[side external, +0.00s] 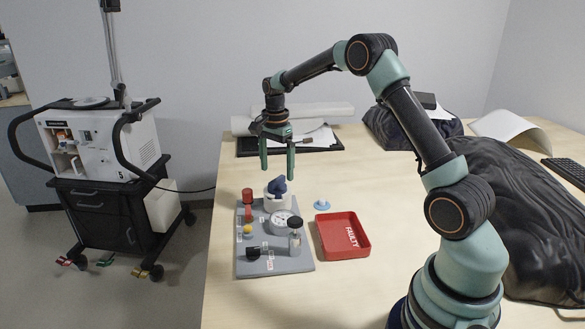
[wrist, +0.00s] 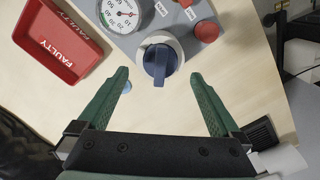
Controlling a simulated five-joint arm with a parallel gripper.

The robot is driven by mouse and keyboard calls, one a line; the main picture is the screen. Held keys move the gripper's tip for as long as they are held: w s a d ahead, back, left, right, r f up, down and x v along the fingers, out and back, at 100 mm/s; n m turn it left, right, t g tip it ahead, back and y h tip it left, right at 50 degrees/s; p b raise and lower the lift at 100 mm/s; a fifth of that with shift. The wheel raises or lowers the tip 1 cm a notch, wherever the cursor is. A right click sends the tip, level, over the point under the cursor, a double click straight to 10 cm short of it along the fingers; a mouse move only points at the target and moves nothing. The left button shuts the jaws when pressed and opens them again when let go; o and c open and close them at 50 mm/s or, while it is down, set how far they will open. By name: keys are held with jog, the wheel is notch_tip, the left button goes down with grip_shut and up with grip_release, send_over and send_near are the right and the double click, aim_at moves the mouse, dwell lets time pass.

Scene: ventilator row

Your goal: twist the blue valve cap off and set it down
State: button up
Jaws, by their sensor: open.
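My gripper (side external: 278,174) is open and points down above the far end of the grey panel (side external: 275,264), with nothing between its fingers. Below it, a dark blue knob-like cap (side external: 278,186) sits on a round white base (side external: 278,201) on the panel. In the wrist view the blue cap (wrist: 159,62) shows ahead, between the lines of the two green fingers (wrist: 158,76), apart from both. A small light blue disc-shaped piece (side external: 322,204) lies on the table right of the panel. In the wrist view it is partly hidden by the left finger.
A red tray marked FAULTY (side external: 341,252) stands right of the panel.

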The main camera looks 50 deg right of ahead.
aim_at(277, 179)
jog(key=shift+f, duration=2.2)
jog(key=c, duration=1.3)
jog(key=o, duration=0.3)
jog(key=shift+c, duration=1.2)
jog(key=n, duration=0.4)
jog(key=shift+n, duration=0.3)
jog(key=n, duration=0.4)
jog(key=shift+n, duration=0.3)
